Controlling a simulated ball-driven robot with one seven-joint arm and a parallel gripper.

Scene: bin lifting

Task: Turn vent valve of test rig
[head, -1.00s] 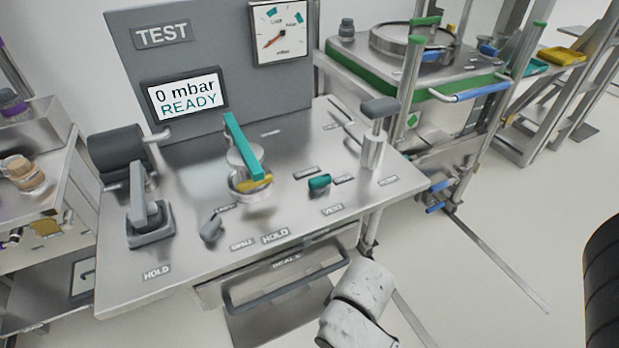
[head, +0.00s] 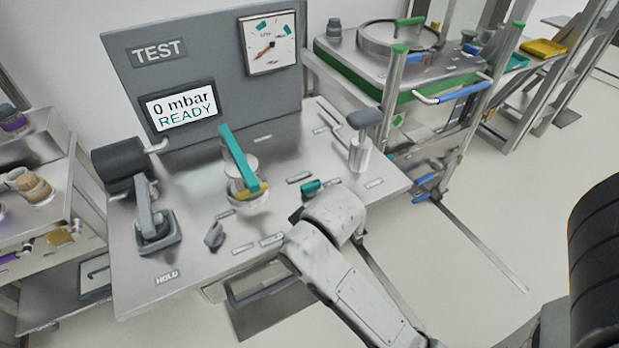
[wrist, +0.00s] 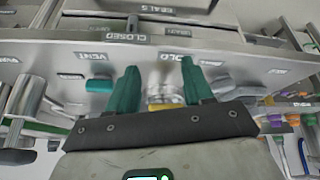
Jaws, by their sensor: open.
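The vent valve is a small teal knob (head: 311,187) on the rig's bench top, partly covered by my arm in the head view. In the wrist view, a teal knob (wrist: 98,85) lies near the VENT label (wrist: 88,57), just left of my left finger and apart from it. My gripper (wrist: 162,82) is open and empty, with two teal fingers spread. A silver cylinder with a yellow part (wrist: 164,97) shows between and behind the fingers.
The test rig's panel display (head: 180,105) reads 0 mbar READY. A teal-handled clamp (head: 240,160), a grey lever (head: 150,215), a small grey knob (head: 214,235) and a grey-topped post (head: 361,140) stand on the bench. A drawer handle (head: 262,290) is below its front edge.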

